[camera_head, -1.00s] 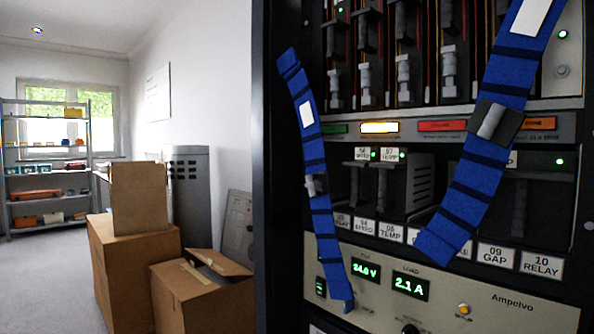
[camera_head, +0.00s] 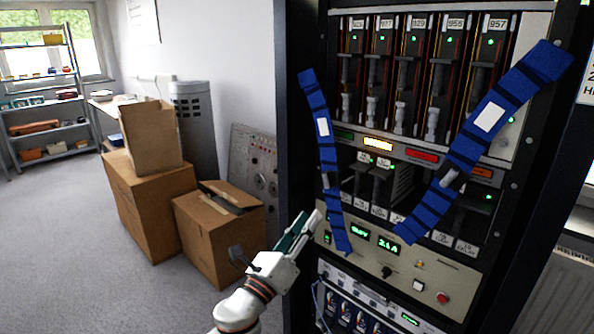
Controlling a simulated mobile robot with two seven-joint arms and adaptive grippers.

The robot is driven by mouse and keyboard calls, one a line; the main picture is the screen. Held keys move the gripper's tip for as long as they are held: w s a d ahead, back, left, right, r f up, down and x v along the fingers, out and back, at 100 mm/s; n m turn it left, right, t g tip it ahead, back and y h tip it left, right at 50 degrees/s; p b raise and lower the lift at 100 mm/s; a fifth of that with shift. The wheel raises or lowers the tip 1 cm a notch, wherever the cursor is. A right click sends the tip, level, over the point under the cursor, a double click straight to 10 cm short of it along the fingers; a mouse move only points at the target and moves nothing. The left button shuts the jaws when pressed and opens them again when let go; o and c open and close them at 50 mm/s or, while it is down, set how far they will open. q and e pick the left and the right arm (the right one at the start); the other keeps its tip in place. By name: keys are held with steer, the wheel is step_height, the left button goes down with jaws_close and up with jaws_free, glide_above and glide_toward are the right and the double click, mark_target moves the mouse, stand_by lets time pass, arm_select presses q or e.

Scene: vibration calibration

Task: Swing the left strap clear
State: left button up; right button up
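The left strap (camera_head: 316,108) is blue with dark bands, a white label and a small grey handle. It hangs at a slant down the left side of the equipment rack, across the dark modules to the beige power panel. My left gripper (camera_head: 310,222) comes up from the bottom, left of the strap's lower part, pointing up and right. It looks close to the strap in the picture, but I cannot tell whether it touches. Its fingers are seen from the side, so their opening is unclear. My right gripper is not in view.
A wider blue right strap (camera_head: 521,85) slants across the rack's right side. The power panel (camera_head: 352,233) has lit displays and knobs below the straps. Cardboard boxes (camera_head: 147,208) and a grey panel (camera_head: 252,160) stand left of the rack. Grey floor (camera_head: 60,240) is open at left.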

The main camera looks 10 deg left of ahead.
mark_target(325, 184)
arm_select(q)
steer(key=shift+w+d+r+m, duration=0.45)
steer(key=shift+w+r, duration=0.4)
steer(key=shift+w, duration=0.55)
steer(key=shift+w+d+r+m, duration=0.45)
steer(key=shift+w+r, duration=0.35)
steer(key=shift+w, duration=0.6)
steer(key=shift+w+d+r+m, duration=0.3)
steer(key=shift+w+d+r, duration=0.2)
steer(key=shift+w+r, duration=0.65)
steer(key=shift+w+f, duration=0.25)
steer(key=shift+f, duration=0.05)
jaws_close()
